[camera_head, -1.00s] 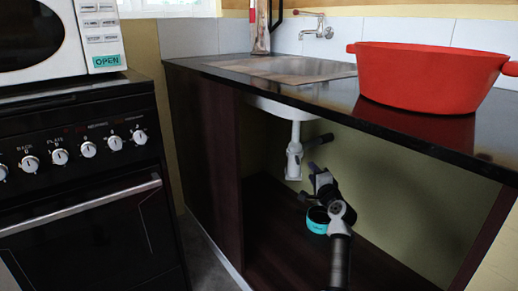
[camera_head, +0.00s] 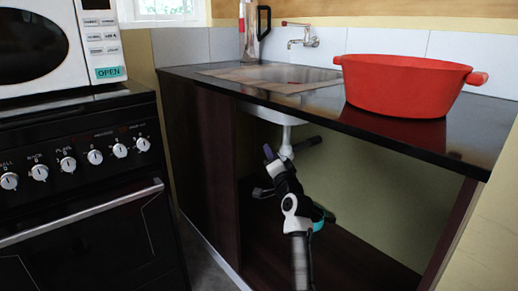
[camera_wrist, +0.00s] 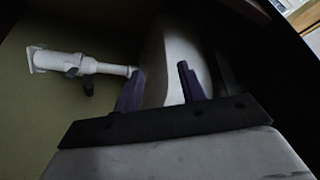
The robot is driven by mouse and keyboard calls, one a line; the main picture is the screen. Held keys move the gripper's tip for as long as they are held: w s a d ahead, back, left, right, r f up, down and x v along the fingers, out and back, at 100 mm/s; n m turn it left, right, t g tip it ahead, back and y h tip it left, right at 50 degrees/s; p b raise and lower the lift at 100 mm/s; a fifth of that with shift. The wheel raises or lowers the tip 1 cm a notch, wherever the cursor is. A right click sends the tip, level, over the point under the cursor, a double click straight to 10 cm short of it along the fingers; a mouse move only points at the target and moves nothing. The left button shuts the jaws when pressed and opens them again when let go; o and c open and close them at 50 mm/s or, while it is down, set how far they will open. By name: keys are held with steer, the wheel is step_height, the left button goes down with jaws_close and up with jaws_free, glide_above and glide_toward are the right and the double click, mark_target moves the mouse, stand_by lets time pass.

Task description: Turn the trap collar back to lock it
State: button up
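The white drain pipe with its trap (camera_wrist: 85,66) hangs under the sink basin (camera_wrist: 165,50); in the wrist view it runs across the left. A grey fitting (camera_wrist: 74,68) sits around it; I cannot tell if this is the collar or how it is turned. The pipe (camera_head: 287,140) shows only in part in the head view, with my arm in front of its lower end. My gripper (camera_wrist: 160,88) is open, with the pale basin behind the gap between its purple fingers. The left finger overlaps the pipe's near end; contact is unclear. The gripper (camera_head: 271,154) is just below the basin in the head view.
The cabinet's side panel (camera_head: 205,165) is left and the counter edge (camera_head: 350,132) above. A red pot (camera_head: 405,85) stands on the counter. The cabinet's right side looks clear.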

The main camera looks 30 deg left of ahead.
steer(key=shift+n+y, duration=0.4)
steer(key=shift+n, duration=0.5)
steer(key=s+r, duration=0.1)
steer(key=s+a+r, duration=0.1)
steer(key=s+r, duration=0.1)
steer(key=s, duration=0.1)
steer(key=shift+a+r+p, duration=0.3)
steer(key=shift+a+r, duration=0.05)
